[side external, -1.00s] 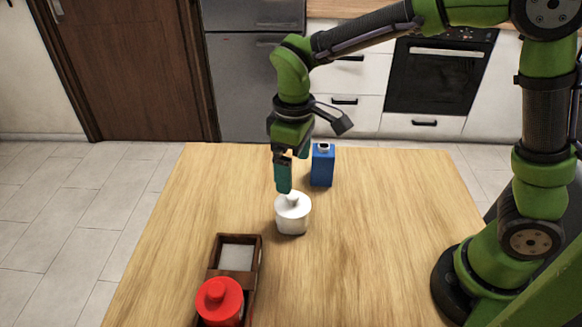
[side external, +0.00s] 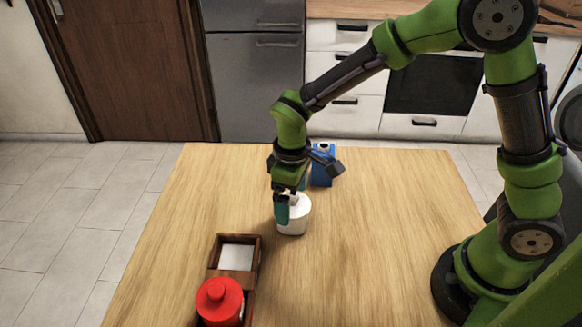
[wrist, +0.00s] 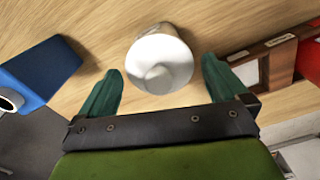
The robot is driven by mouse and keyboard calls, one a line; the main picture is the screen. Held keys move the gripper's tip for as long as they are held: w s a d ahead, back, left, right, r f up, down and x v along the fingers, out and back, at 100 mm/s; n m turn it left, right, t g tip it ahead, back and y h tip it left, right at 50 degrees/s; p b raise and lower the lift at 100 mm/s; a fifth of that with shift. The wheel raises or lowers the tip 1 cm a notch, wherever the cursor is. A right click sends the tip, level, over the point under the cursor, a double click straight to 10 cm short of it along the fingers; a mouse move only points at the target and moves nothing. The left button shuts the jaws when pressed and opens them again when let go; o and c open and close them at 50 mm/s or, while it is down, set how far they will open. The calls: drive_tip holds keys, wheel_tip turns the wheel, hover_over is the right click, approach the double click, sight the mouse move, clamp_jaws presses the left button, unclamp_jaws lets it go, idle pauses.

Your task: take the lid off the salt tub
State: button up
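The white salt tub (side external: 294,228) stands upright on the wooden table, with its white lid (wrist: 150,52) on top. The lid has a small round knob (wrist: 160,73), seen from above in the wrist view. My gripper (wrist: 162,68) is open, with one teal finger on each side of the lid and visible gaps to both. In the side external view my gripper (side external: 291,205) is down at lid height, and its near finger hides part of the lid and tub.
A blue carton (side external: 322,180) stands close behind the tub. A dark wooden caddy (side external: 212,270) at the front left holds a red lidded container (side external: 220,302) and a white square item (side external: 237,257). The table (side external: 370,240) to the right is clear.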

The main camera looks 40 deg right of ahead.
drive_tip(key=c, duration=0.8)
drive_tip(key=shift+c, duration=0.2)
drive_tip(key=shift+r, duration=0.15)
drive_tip(key=shift+r, duration=0.3)
drive_tip(key=r, duration=0.3)
drive_tip(key=shift+s+d, duration=0.1)
drive_tip(key=shift+s, duration=0.1)
drive_tip(key=s+d+r, duration=0.1)
drive_tip(key=s+d, duration=0.4)
drive_tip(key=s, duration=0.9)
drive_tip(key=w+d+f, duration=0.4)
drive_tip(key=w+d, duration=0.1)
drive_tip(key=w+d+f, duration=0.2)
drive_tip(key=shift+w+d+f, duration=0.1)
drive_tip(key=shift+w+d, duration=0.05)
drive_tip(key=shift+d, duration=0.1)
drive_tip(key=shift+f, duration=1.95)
